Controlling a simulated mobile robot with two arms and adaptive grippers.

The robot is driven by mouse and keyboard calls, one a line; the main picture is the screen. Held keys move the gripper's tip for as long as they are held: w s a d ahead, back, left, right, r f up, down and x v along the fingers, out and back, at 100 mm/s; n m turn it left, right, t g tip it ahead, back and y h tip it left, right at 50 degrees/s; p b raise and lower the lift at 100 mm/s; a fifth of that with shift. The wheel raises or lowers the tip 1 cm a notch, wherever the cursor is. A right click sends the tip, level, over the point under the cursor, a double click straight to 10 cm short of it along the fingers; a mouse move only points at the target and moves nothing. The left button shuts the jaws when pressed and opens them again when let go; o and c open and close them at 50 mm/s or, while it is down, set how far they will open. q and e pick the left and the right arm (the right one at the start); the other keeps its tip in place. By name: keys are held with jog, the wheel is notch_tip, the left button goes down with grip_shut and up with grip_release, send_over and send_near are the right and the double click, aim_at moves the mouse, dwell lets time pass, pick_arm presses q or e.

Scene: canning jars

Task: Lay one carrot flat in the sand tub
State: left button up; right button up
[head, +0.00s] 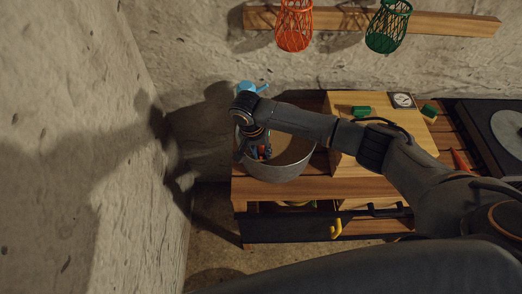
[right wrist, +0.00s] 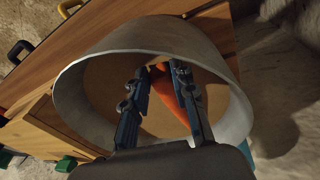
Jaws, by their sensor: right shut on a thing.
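The sand tub (head: 278,174) is a round grey tub on the wooden bench, with tan sand (head: 295,148) inside. It fills the middle of the right wrist view (right wrist: 82,112). My right gripper (head: 258,155) reaches down into the tub near its left side. In the right wrist view its fingers (right wrist: 160,72) are on either side of an orange carrot (right wrist: 165,112), shut on it. The carrot is inside the rim, above or on the sand; I cannot tell whether it touches. Another orange carrot-like thing (head: 460,160) lies at the right of the bench. My left gripper is not in view.
A pale wooden box (head: 345,145) stands right of the tub, with a green block (head: 361,111) and a dial (head: 402,100) on top. A blue scoop-like thing (head: 250,87) is behind the tub. Red (head: 294,28) and green (head: 388,28) baskets hang on the wall rail.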

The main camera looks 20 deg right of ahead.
jog(key=shift+s+f, duration=0.1)
jog(key=shift+f, duration=0.05)
jog(key=o, duration=0.9)
jog(key=shift+o, duration=0.2)
jog(key=shift+f, duration=0.1)
